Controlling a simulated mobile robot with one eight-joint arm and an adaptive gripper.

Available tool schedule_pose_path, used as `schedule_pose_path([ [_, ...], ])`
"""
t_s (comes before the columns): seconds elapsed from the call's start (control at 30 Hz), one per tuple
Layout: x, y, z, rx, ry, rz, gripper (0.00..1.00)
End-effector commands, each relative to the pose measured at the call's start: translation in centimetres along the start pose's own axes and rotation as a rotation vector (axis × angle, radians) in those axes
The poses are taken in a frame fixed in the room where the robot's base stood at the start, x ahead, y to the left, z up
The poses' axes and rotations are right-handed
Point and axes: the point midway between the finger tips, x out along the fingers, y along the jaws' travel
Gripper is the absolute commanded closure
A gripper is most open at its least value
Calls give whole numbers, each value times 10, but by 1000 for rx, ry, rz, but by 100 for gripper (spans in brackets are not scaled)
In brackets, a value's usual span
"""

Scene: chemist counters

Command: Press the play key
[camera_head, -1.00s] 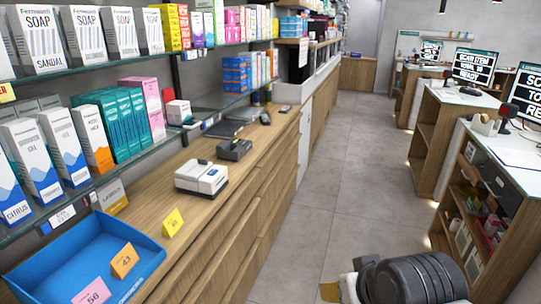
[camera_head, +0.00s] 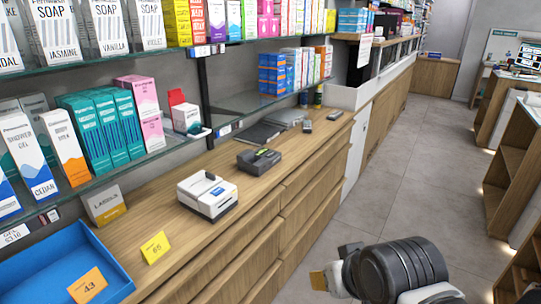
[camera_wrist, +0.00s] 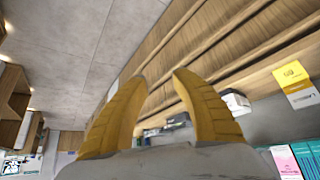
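No play key can be made out. Two small dark handheld-like items (camera_head: 306,126) and (camera_head: 335,116) lie farther along. My gripper (camera_wrist: 160,78) shows two yellow fingers, apart and empty in the wrist view. In the head view a yellow fingertip (camera_head: 318,282) shows low in the picture, over the floor right of the counter and apart from the devices.
Glass shelves with boxes (camera_head: 115,125) line the left wall above the counter. A blue tray (camera_head: 50,270) and a yellow price card (camera_head: 156,248) are near. The grey floor aisle (camera_head: 385,190) is clear. Wooden shelf units (camera_head: 513,170) stand on the right.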

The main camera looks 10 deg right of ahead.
Motion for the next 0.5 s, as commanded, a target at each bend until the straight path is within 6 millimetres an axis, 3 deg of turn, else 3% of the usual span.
schedule_pose_path([
  [0.03,0,0,0,0,0,0,87],
  [0.1,0,0,0,0,0,0,100],
  [0.5,0,0,0,0,0,0,100],
])
